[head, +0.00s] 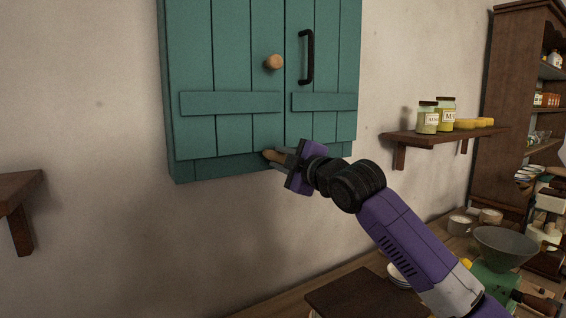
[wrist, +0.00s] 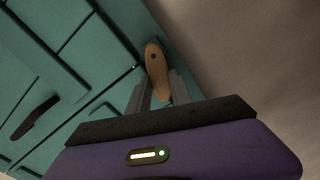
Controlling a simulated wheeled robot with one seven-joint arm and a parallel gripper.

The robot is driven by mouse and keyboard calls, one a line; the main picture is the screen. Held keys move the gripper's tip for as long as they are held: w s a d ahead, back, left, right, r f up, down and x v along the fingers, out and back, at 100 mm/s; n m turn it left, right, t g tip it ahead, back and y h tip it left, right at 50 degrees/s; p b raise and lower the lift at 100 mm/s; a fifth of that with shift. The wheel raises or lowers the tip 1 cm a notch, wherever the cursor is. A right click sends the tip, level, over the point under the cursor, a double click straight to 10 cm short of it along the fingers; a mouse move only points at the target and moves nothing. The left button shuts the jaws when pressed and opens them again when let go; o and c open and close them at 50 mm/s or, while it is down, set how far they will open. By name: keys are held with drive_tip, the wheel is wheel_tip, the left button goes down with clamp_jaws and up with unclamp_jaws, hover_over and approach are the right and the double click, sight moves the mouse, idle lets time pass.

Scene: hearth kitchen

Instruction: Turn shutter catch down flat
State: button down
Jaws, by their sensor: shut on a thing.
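The shutter catch (head: 269,154) is a small tan wooden piece on the teal bottom rail of the shutter, below the seam between its doors. In the wrist view the catch (wrist: 155,65) shows a dark screw near its far end; it lies at an angle across the line of the seam. My gripper (head: 277,157) reaches it from the right in the head view. In the wrist view my gripper (wrist: 160,88) has its grey fingers on either side of the catch's near end, shut on it. The held end is partly hidden by the fingers.
The teal shutter (head: 230,60) has a round wooden knob (head: 273,62) and a black handle (head: 307,56) above. A wall shelf with jars (head: 428,117) is at right, another shelf (head: 18,190) at left. Bare wall lies below the shutter; a bowl (head: 505,245) stands lower right.

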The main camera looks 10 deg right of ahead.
drive_tip(key=shift+a+f+n+b, duration=0.1)
drive_tip(key=shift+f+n+b, duration=0.25)
drive_tip(key=shift+n, duration=0.75)
drive_tip(key=shift+a+f+n+b, duration=0.15)
drive_tip(key=shift+f+n, duration=0.35)
drive_tip(key=shift+n, duration=0.6)
drive_tip(key=shift+d, duration=0.1)
drive_tip(key=c, duration=1.2)
unclamp_jaws()
drive_tip(key=shift+o, duration=0.2)
drive_tip(key=shift+s, duration=0.1)
drive_tip(key=b+v, duration=0.1)
drive_tip(key=v, duration=0.6)
drive_tip(key=shift+s+b, duration=0.35)
drive_tip(key=shift+d, duration=0.1)
